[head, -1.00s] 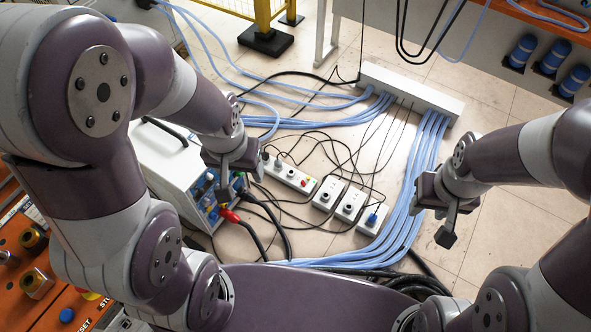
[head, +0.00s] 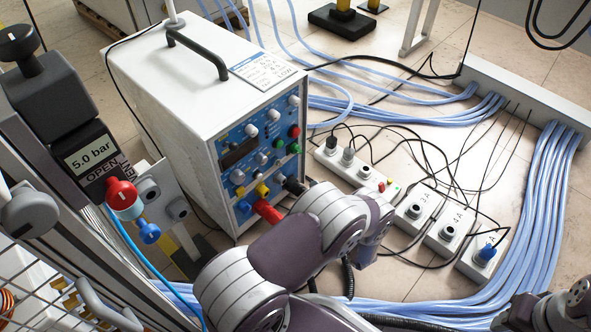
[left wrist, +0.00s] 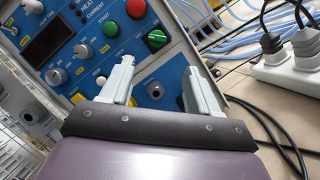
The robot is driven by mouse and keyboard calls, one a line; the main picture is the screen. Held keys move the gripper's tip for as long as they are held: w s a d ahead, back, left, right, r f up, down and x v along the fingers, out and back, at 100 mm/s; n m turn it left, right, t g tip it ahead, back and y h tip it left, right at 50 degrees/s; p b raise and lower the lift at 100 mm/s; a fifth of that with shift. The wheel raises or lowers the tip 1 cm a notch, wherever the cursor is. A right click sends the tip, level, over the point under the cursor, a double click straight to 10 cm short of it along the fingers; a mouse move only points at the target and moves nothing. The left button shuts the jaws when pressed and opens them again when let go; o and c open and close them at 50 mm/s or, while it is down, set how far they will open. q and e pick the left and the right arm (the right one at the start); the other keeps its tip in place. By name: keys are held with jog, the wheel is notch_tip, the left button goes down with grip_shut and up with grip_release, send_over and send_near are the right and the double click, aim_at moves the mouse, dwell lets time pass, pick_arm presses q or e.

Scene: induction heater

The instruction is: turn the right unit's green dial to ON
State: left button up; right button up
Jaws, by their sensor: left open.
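A white heater unit (head: 180,110) with a blue front panel (head: 230,140) stands left of centre in the head view. A green dial (head: 295,149) sits below a red knob (head: 295,131), with another green control (head: 278,143) beside it. In the left wrist view the green dial (left wrist: 157,39) has a pale bar across it and lies beyond the fingertips. My left gripper (left wrist: 157,85) is open and empty, facing the panel, apart from the dial. In the head view its fingers are hidden by my arm. Part of my right arm shows at the bottom right corner; its fingers are not clear.
Red (head: 267,211) and black plugs stick out of the panel's lower part. Power strips (head: 360,176) and blue cables (head: 535,230) lie on the floor to the right. A panel with a pressure display (head: 90,153) and a red knob (head: 121,194) stands at the left.

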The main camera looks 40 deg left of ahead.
aim_at(299, 153)
pick_arm(q)
jog(key=b+x, duration=0.5)
jog(key=x, duration=0.7)
jog(key=shift+a+r, duration=0.25)
jog(key=shift+a, duration=0.05)
jog(key=shift+s, duration=0.1)
jog(key=c, duration=1)
jog(key=shift+c, duration=0.2)
